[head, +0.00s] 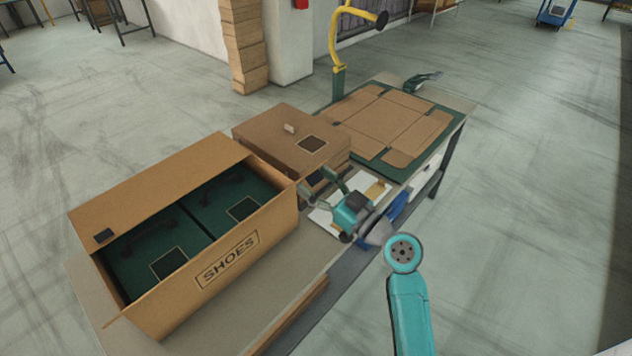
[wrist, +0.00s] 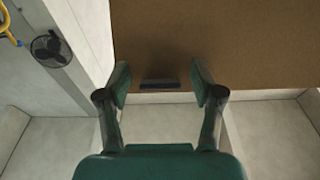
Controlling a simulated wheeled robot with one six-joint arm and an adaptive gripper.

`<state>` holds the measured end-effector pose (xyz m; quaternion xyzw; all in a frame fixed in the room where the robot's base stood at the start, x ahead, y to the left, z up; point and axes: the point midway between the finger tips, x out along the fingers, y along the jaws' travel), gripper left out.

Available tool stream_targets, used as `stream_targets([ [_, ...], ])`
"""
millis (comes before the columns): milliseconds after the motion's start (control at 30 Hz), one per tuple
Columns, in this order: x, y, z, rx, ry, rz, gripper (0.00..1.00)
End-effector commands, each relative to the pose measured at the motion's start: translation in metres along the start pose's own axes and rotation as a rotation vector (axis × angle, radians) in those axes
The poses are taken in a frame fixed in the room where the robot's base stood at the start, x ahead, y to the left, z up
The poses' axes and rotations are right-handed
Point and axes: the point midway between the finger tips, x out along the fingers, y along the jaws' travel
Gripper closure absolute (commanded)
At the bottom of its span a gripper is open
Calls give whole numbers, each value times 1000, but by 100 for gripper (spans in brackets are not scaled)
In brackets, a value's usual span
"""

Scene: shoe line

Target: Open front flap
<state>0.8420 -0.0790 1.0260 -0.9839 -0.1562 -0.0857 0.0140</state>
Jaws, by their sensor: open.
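A large open cardboard carton (head: 228,258) marked SHOES stands at the left of the table in the head view. Its far flap (head: 160,182) is raised, with a dark tab (head: 103,236) at its left end. My gripper (head: 318,184) is open beside the carton's right end, in front of a smaller closed brown box (head: 280,132). In the wrist view, my gripper (wrist: 160,82) has its fingers either side of a dark tab (wrist: 158,84) at the edge of a brown cardboard panel (wrist: 215,45). I cannot tell which flap this panel is, or whether the fingers touch it.
Two green shoe boxes (head: 160,245) lie inside the carton. A flat cardboard blank (head: 385,118) lies on a green mat (head: 440,135) at the table's far end. A yellow post (head: 337,45) rises behind the table.

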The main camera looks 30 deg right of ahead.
Motion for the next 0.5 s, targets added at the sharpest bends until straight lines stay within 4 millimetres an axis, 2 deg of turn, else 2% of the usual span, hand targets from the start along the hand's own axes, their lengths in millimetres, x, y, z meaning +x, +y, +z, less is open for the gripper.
stream_targets([
  [167, -23, 1, 1, 1, -2, 4, 33],
  [500, -89, 1, 1, 2, -3, 4, 33],
])
